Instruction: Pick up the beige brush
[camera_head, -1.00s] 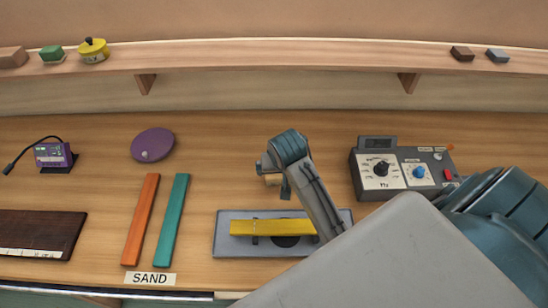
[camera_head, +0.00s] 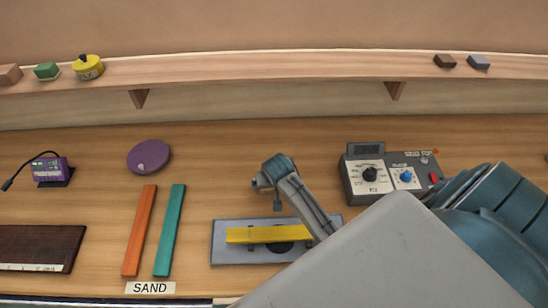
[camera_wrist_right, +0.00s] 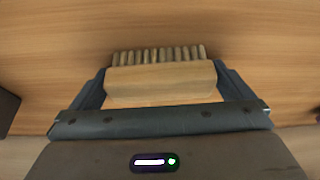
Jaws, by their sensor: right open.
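The beige brush (camera_wrist_right: 160,80) shows in the right wrist view as a pale wooden block with a row of bristles along its far side. My right gripper (camera_wrist_right: 158,72) is open, with one dark finger on each side of the block. I cannot tell whether the fingers touch it. In the head view my right gripper (camera_head: 268,192) is above the back edge of a grey tray, and the brush is mostly hidden there by the wrist. My left gripper is not in view.
A yellow bar (camera_head: 268,235) lies on the grey tray (camera_head: 224,255). Orange (camera_head: 139,230) and teal (camera_head: 170,230) strips lie left of it, behind a "SAND" label (camera_head: 150,288). A grey control box (camera_head: 352,190) stands to the right. A shelf (camera_head: 240,72) runs along the back.

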